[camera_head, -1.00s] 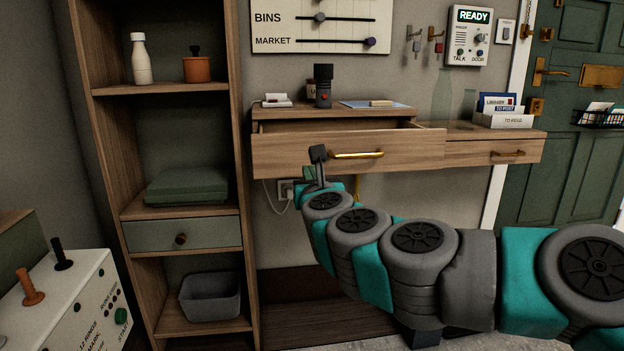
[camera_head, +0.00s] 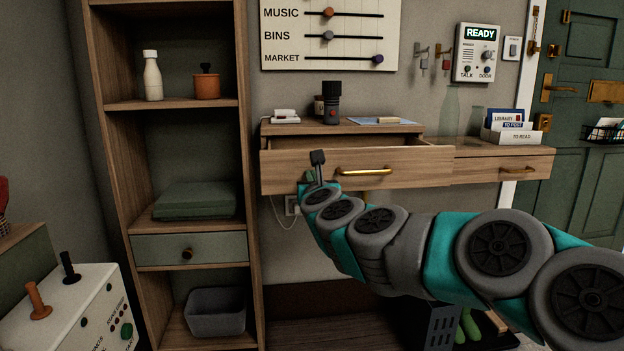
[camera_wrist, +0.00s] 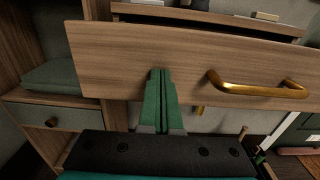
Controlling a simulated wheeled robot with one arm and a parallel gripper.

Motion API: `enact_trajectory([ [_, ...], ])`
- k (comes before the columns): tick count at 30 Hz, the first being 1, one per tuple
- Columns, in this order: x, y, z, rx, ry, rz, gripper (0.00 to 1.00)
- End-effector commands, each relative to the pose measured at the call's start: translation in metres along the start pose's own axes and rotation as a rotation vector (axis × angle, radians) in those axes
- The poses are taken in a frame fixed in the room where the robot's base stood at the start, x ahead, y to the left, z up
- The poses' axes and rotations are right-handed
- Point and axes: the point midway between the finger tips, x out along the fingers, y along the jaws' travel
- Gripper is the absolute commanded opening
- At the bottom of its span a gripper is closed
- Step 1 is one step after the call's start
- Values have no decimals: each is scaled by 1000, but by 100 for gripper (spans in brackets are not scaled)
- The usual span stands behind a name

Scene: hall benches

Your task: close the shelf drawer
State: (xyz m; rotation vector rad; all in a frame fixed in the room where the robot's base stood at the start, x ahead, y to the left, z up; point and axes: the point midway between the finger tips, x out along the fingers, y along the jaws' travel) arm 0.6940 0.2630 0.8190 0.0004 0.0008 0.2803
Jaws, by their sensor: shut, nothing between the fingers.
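The wide wooden drawer (camera_head: 415,172) under the wall shelf stands pulled out, its inside showing behind the front panel. Its brass handle (camera_head: 363,171) is on the front, and shows at the right in the wrist view (camera_wrist: 258,90). My gripper (camera_wrist: 160,73) is shut and empty, its green fingers together. In the wrist view the tips overlap the lower part of the drawer front, left of the handle. In the head view my gripper (camera_head: 309,176) is at the front's left part. I cannot tell whether the tips touch the wood.
A dark torch-like object (camera_head: 332,103), a white item (camera_head: 285,116) and papers stand on the wall shelf (camera_head: 400,128). A second drawer (camera_head: 510,168) at the right looks shut. A tall bookcase (camera_head: 252,230) with a small shut green drawer (camera_head: 215,248) stands close on the left.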

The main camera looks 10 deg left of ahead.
Motion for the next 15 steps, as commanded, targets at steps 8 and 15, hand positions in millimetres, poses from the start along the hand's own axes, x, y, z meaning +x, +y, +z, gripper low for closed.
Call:
enact_trajectory([
  [8,2,0,0,0,-1,-1,0],
  [15,23,0,0,1,-1,-2,0],
])
